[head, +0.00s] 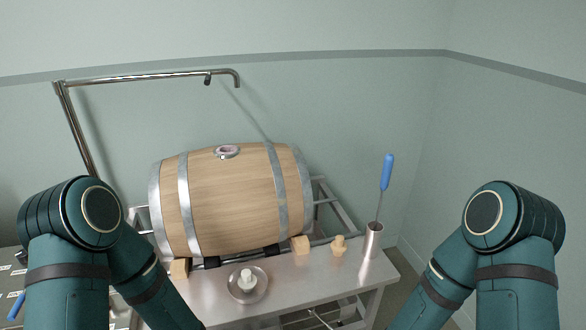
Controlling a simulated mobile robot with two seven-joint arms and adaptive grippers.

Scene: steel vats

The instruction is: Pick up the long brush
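The long brush (387,173) has a blue handle on a thin metal shaft. It stands nearly upright, leaning slightly right, in a steel cylinder (372,241) at the right end of the steel table. Its lower end is hidden inside the cylinder. Both of my arms reach in from the bottom corners, the left one left of the barrel and the right one right of the table. Neither gripper shows in the head view.
A wooden barrel (232,200) with metal hoops lies on the steel table (312,286). A steel dish (261,292) with a pale piece and a small wooden bung (339,246) are in front. A steel pipe (150,75) arches behind. Free air surrounds the brush handle.

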